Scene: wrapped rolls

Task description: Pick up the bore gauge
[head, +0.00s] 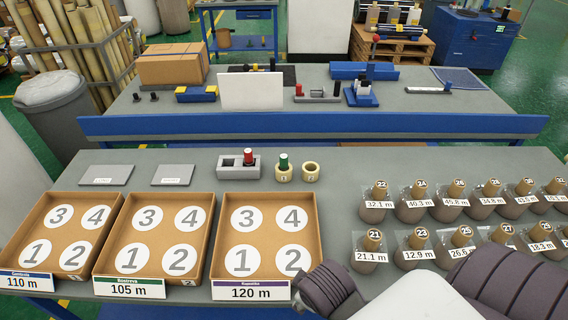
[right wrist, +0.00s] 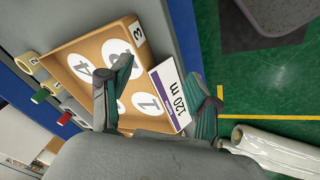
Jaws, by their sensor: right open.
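Two gauge-like pieces stand behind the trays: a red-capped piece (head: 249,156) in a grey block (head: 229,167), and a green-capped piece (head: 283,159) on a cream ring (head: 283,174). I cannot tell which is the bore gauge. A second cream ring (head: 311,172) sits to the right, apart. In the right wrist view the green cap (right wrist: 40,97) and ring (right wrist: 27,62) are at the left edge. My right gripper (right wrist: 155,100) is open and empty, with the 120 m tray (right wrist: 88,51) behind its fingers. My left gripper is not in view.
The 110 m (head: 25,226), 105 m (head: 125,226) and 120 m (head: 216,223) trays are empty apart from numbered circles. Several bagged rolls with labels (head: 375,212) stand at the right. Two grey plates (head: 172,175) lie behind the trays. A blue rail (head: 310,127) runs behind.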

